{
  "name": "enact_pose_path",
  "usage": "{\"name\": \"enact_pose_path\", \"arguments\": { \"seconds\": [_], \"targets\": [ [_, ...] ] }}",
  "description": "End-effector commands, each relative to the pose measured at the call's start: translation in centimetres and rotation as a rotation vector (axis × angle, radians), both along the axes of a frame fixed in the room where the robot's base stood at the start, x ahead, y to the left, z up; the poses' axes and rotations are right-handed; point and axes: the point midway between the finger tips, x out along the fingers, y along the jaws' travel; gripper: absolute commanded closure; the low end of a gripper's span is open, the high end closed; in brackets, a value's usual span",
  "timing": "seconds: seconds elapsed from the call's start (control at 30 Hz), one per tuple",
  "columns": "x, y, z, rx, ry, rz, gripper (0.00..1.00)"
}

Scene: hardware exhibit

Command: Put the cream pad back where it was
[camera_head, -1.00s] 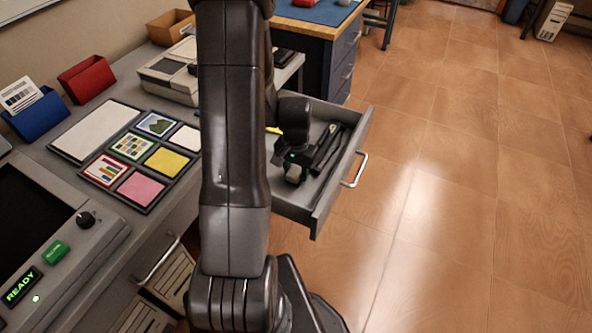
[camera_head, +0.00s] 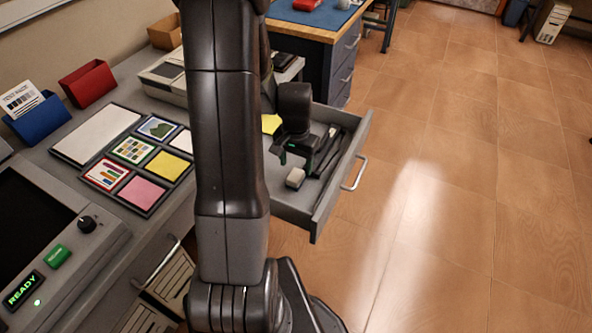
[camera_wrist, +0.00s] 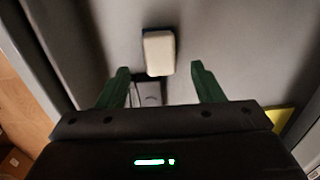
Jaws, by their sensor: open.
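The cream pad (camera_head: 295,177) is a small pale block with rounded corners. It lies on the floor of the open grey drawer (camera_head: 340,198). My gripper (camera_head: 294,160) is over the drawer, just above and behind the pad in the head view. In the wrist view the pad (camera_wrist: 158,52) shows whole, ahead of the two green fingers (camera_wrist: 163,82) and roughly centred between them. The fingers are apart, with nothing held between them. A small grey, dark-edged thing shows between the fingers; I cannot tell what it is.
Dark slim tools (camera_head: 328,152) lie along the drawer's right side. A yellow piece (camera_head: 271,123) lies at its back left. On the desk are a tray of coloured cards (camera_head: 140,160) and a control panel (camera_head: 45,240). Open floor lies to the right.

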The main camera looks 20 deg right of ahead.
Motion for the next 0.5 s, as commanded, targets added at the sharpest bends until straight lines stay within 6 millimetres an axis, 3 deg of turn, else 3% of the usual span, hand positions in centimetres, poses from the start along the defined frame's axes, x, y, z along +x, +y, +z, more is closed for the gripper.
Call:
{"name": "enact_pose_path", "arguments": {
  "seconds": [0.2,0.5],
  "targets": [
    [0.0,0.0,4.4,-0.002,-0.004,0.000,0.39],
    [0.0,0.0,6.8,0.000,0.000,0.000,0.39]
  ]
}}
